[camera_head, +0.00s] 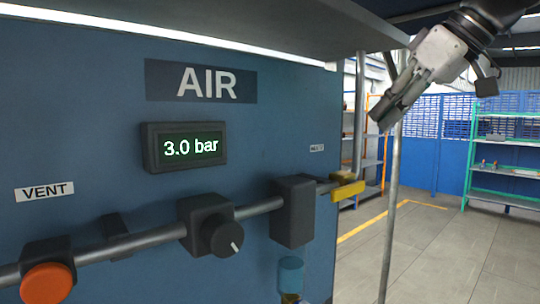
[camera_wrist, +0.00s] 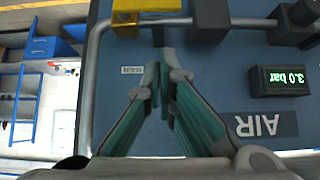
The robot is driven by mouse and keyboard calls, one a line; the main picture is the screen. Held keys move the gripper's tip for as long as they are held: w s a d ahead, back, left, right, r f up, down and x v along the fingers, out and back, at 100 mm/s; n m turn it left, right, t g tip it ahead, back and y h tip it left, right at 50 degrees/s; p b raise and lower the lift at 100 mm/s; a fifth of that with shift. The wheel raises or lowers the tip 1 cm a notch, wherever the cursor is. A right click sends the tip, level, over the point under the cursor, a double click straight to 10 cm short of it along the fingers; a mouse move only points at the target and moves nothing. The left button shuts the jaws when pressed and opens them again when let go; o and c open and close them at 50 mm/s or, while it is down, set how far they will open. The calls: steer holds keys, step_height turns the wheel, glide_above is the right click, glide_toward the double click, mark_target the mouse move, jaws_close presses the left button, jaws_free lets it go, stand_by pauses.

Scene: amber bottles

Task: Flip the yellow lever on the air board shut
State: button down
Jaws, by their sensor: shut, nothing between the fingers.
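The blue air board (camera_head: 100,120) fills the left of the head view. The yellow lever (camera_head: 348,191) sits at the right end of its horizontal pipe, by the board's right edge. Whether it lies along or across the pipe is hard to tell. In the wrist view the yellow lever (camera_wrist: 146,10) is at the top edge, partly cut off. My gripper (camera_head: 380,118) is up and to the right of the lever, pointing down-left, apart from it. In the wrist view my gripper (camera_wrist: 160,72) has its fingertips together and empty, below the lever, near a small white label.
The board carries a display (camera_head: 185,147) reading 3.0 bar, a dark knob (camera_head: 226,238), an orange button (camera_head: 47,283) and a dark block (camera_head: 294,212) beside the lever. A thin grey post (camera_head: 391,230) stands right of the board. A grey hood overhangs above. Shelves stand farther back.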

steer(key=shift+w+d+r, duration=0.1)
steer(key=shift+w+r, duration=0.25)
steer(key=shift+r, duration=0.05)
steer(key=p, duration=0.1)
glide_above(347, 187)
step_height(347, 187, down, 7)
steer(key=shift+w+f, duration=0.1)
steer(key=shift+f, duration=0.1)
steer(key=shift+f+p, duration=0.4)
steer(key=shift+f, duration=1.5)
steer(key=shift+w+f+b, duration=0.1)
steer(key=shift+b, duration=0.2)
